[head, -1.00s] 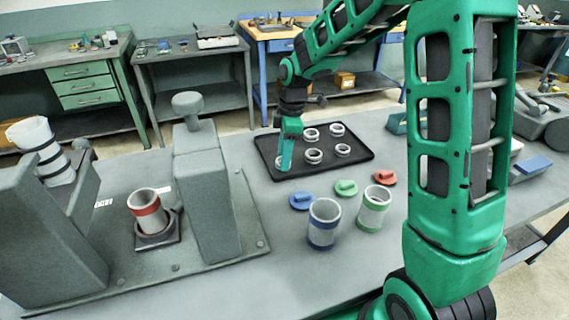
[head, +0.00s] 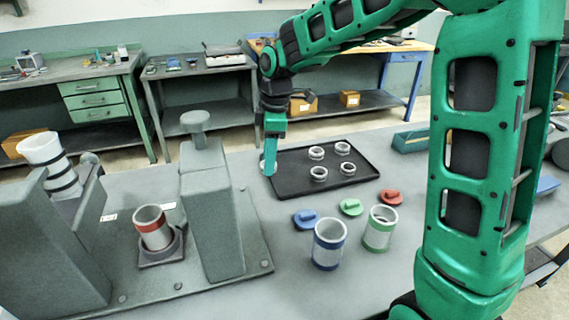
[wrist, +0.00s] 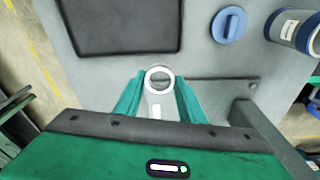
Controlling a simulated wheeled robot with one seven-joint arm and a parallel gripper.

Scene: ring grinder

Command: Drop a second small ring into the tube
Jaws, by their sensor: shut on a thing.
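My gripper (head: 268,168) is shut on a small pale ring (wrist: 159,80), held just past the left edge of the black tray (head: 290,190). In the wrist view the ring sits between the two green fingertips (wrist: 158,88), over bare table. A red-banded tube (head: 152,232) stands open-topped in a dark square holder at the left. A blue-banded tube (head: 328,245) and a green-banded tube (head: 379,230) stand open-topped in front of the tray. Several small rings, one of them a front ring (head: 318,173), lie on the tray. The insides of the tubes are unclear.
A tall grey machine block (head: 212,215) stands between the red-banded tube and the blue-banded one. Blue (head: 305,219), green (head: 350,207) and red (head: 391,197) lids lie between the tray and tubes.

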